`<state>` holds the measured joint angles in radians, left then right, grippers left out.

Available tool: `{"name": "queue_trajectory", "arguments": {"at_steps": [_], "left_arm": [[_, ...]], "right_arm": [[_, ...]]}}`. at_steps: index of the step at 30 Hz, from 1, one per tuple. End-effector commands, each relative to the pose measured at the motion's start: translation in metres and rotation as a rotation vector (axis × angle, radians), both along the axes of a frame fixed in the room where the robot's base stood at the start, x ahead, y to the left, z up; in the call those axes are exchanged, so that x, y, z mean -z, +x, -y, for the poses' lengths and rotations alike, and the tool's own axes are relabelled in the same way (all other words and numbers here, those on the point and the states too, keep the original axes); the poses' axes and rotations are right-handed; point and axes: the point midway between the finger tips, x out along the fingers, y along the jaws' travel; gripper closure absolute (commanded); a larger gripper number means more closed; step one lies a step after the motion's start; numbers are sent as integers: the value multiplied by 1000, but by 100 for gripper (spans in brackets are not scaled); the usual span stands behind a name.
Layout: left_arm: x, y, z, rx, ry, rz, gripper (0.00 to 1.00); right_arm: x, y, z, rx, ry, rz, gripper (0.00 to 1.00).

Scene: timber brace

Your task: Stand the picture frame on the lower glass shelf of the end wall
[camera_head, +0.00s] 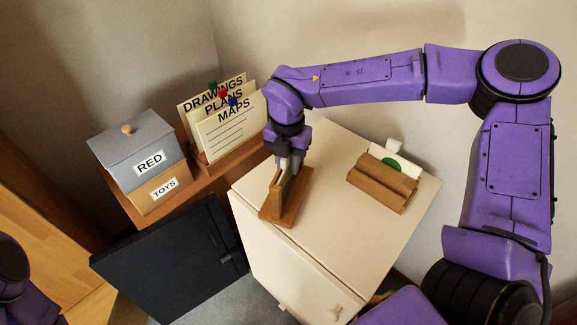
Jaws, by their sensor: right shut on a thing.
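My right gripper (290,165) points down over the cream cabinet top and is shut on a brown wooden piece (291,203). This piece has a thin upright part and a flat slab, and it is at the cabinet's left edge. I see it from above and cannot tell for sure whether it is the picture frame. The gripper hides part of it. I cannot make out the lower glass shelf in this view. Part of my left arm shows at the lower left edge, but its gripper is out of view.
A wooden holder (379,190) with a white, green-marked card stands right on the cream cabinet (330,225). On a brown wooden unit at left are a grey RED box (130,150), a TOYS box (163,188) and a card rack (230,120). A black panel (170,260) leans in front.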

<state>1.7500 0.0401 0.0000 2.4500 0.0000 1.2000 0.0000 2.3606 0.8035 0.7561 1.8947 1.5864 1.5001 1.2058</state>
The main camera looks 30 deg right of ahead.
Motion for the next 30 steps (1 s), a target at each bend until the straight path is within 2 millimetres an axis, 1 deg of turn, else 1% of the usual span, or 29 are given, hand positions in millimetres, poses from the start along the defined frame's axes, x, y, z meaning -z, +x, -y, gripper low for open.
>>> {"name": "queue_trajectory", "arguments": {"at_steps": [3,5,16,17,18,19,26,29,30], "left_arm": [[-2,0,0,0,0,0,53],[-3,0,0,0,0,0,53],[1,0,0,0,0,0,53],[0,0,0,0,0,0,53],[0,0,0,0,0,0,53],[0,0,0,0,0,0,53],[0,0,0,0,0,0,53],[-4,0,0,0,0,0,53],[-1,0,0,0,0,0,53]], "right_arm": [[16,-1,0,-2,0,-3,100],[21,-1,0,-2,1,-2,100],[27,-1,-1,-1,1,-1,100],[27,-2,0,-1,1,-2,67],[27,-2,0,-1,1,-2,54],[27,-2,0,-1,1,-2,48],[27,-2,0,-1,1,-2,48],[21,-2,0,-1,1,-1,48],[18,-1,0,0,1,1,48]]}}
